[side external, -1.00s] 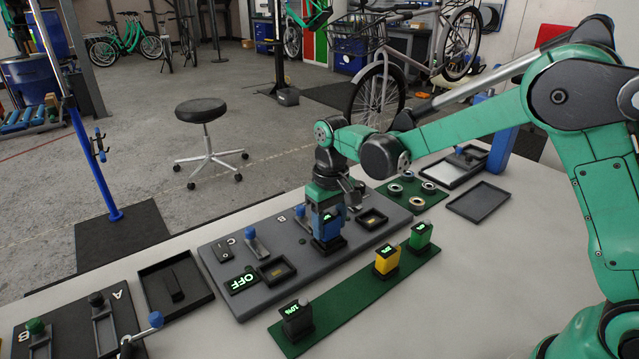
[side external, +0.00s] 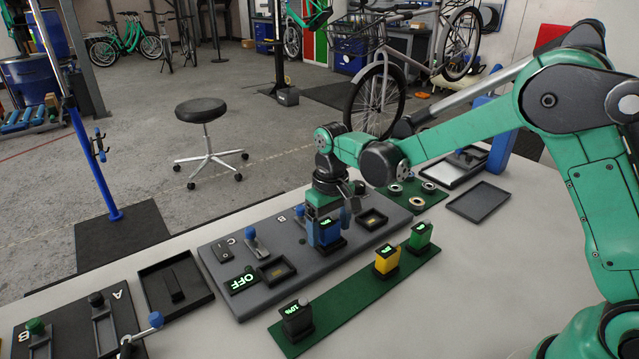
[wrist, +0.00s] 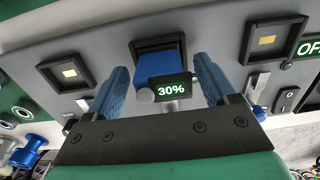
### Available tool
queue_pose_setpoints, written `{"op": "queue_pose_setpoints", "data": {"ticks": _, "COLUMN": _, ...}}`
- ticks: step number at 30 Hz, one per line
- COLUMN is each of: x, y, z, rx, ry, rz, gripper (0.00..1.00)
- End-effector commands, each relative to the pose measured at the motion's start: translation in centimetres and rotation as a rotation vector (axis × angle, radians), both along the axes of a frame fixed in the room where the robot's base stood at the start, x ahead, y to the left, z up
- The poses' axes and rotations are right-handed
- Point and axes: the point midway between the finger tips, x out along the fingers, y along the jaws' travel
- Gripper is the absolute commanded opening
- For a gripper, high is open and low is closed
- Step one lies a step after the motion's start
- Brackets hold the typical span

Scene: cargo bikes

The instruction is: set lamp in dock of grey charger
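The blue lamp (side external: 326,233) stands upright in the middle dock of the grey charger (side external: 310,263), its display lit. In the wrist view, the lamp (wrist: 155,70) reads 30% and its far end is inside the dark dock frame (wrist: 140,45). My gripper (side external: 328,208) is above the lamp, and in the wrist view my gripper (wrist: 160,66) has its two blue fingers spread on either side of it, with gaps showing. The charger's other docks, at left (side external: 277,271) and right (side external: 372,219), are empty. The lamp's lowest part is hidden in the dock.
A green strip (side external: 350,297) in front carries a black lamp (side external: 296,319), a yellow lamp (side external: 386,261) and a green lamp (side external: 420,237). The charger has an OFF display (side external: 243,281) and a blue-knobbed lever (side external: 252,240). A dark tray (side external: 202,270) lies left.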

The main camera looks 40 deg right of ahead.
Motion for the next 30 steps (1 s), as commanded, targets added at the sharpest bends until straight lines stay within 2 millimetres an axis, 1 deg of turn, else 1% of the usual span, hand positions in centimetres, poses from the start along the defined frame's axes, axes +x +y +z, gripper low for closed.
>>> {"op": "queue_pose_setpoints", "data": {"ticks": 8, "x": 0.0, "y": 0.0, "z": 0.0, "rx": 0.0, "ry": 0.0, "rz": 0.0, "gripper": 0.86}}
{"op": "queue_pose_setpoints", "data": {"ticks": 11, "x": 0.0, "y": 0.0, "z": 0.4, "rx": 0.0, "ry": 0.0, "rz": 0.0, "gripper": 0.86}}
{"op": "queue_pose_setpoints", "data": {"ticks": 18, "x": 0.0, "y": 0.0, "z": 3.8, "rx": 0.0, "ry": 0.0, "rz": 0.0, "gripper": 0.86}}
{"op": "queue_pose_setpoints", "data": {"ticks": 23, "x": -0.1, "y": 0.0, "z": 5.5, "rx": 0.0, "ry": -0.004, "rz": -0.001, "gripper": 0.86}}
{"op": "queue_pose_setpoints", "data": {"ticks": 26, "x": -0.6, "y": -0.2, "z": 6.5, "rx": 0.002, "ry": -0.03, "rz": -0.001, "gripper": 0.86}}
{"op": "queue_pose_setpoints", "data": {"ticks": 29, "x": -1.8, "y": -0.5, "z": 8.0, "rx": 0.005, "ry": -0.09, "rz": -0.001, "gripper": 0.86}}
{"op": "queue_pose_setpoints", "data": {"ticks": 30, "x": -2.5, "y": -0.7, "z": 8.6, "rx": 0.006, "ry": -0.123, "rz": -0.001, "gripper": 0.86}}
